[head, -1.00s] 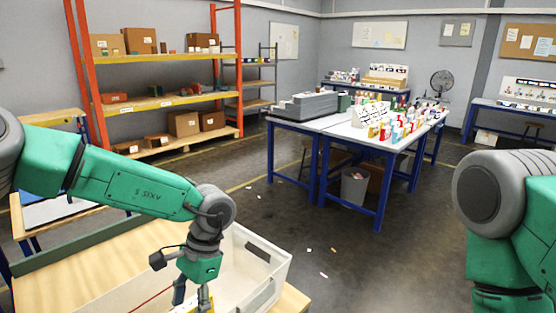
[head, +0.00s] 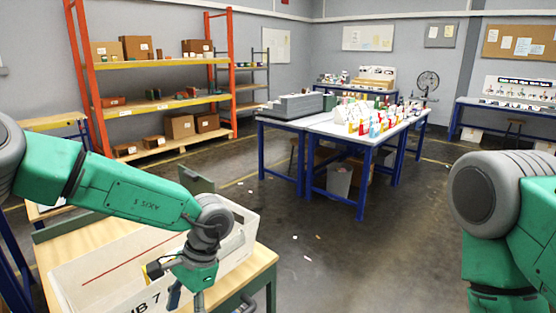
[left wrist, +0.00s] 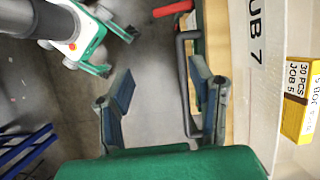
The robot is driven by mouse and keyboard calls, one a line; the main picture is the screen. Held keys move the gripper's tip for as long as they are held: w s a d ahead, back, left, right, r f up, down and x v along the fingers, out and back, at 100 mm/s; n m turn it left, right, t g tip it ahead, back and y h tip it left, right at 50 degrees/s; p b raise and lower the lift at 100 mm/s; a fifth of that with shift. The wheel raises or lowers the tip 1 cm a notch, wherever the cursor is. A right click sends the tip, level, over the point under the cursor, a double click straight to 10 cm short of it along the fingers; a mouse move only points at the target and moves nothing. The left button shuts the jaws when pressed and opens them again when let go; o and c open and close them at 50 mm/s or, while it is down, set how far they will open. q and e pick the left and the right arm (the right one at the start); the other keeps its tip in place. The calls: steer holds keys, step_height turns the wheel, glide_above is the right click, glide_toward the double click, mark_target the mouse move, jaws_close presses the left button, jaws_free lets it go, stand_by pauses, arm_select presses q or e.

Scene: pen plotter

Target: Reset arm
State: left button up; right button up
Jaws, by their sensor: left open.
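My left gripper (head: 186,296) hangs at the near side of a white bin (head: 75,290), its fingers pointing down. In the left wrist view the gripper (left wrist: 161,84) is open, with nothing between its fingers. The bin's wall, marked "UB 7", shows in that view to the right of the fingers (left wrist: 240,60). A yellow box (left wrist: 298,100) labelled "30 PCS JOB 5" is at the right edge there. My right arm enters at the right of the head view; its gripper is out of view.
The bin stands on a wooden table (head: 262,262) with a green edge. Blue-legged tables (head: 318,128) with colourful items stand beyond an open floor (head: 330,255). An orange shelf rack (head: 165,104) with boxes stands at the back left.

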arm_select(q)
steer(key=s+a+f+n+t+y+b, duration=0.15)
steer(key=a+f+t, duration=0.25)
steer(key=f, duration=0.4)
steer(key=a+f+n+t+y+b, duration=0.1)
steer(key=a+f+n+t+b, duration=0.2)
steer(key=f, duration=0.5)
steer(key=s+a+f+n+g+h+b, duration=0.1)
steer(key=s+f, duration=0.4)
steer(key=s, duration=0.7)
steer(key=s+a+f+n+g+h+b, duration=0.1)
steer(key=s+f+g+h+b, duration=0.1)
steer(key=s, duration=1.1)
step_height(320, 180, down, 3)
steer(key=h+b, duration=0.1)
steer(key=h, duration=0.2)
arm_select(e)
step_height(320, 180, down, 9)
steer(key=shift+w, duration=0.3)
